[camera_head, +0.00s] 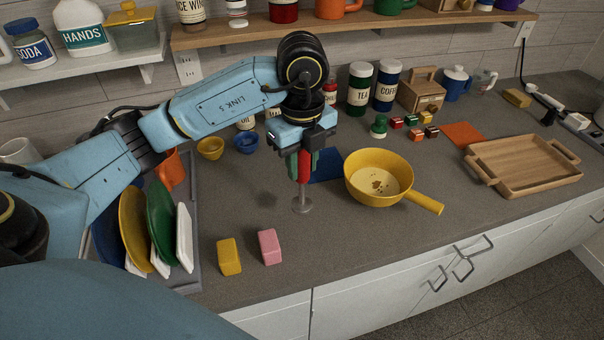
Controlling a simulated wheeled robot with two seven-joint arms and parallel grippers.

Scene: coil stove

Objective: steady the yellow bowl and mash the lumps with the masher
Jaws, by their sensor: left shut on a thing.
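The yellow bowl (358,187) with a long handle stands on the counter right of the middle. Brown lumps (377,185) lie on its pale bottom. My left gripper (304,160) is shut on the red handle of the masher (303,192), left of the bowl and apart from it. The masher hangs upright with its round metal head (302,206) down. I cannot tell if the head touches the counter. My right gripper is not in view.
A blue cloth (327,166) lies behind the masher. Yellow (229,257) and pink (269,247) blocks lie at the front. A dish rack with plates (160,225) stands left, a wooden tray (520,165) right. Counter between bowl and tray is clear.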

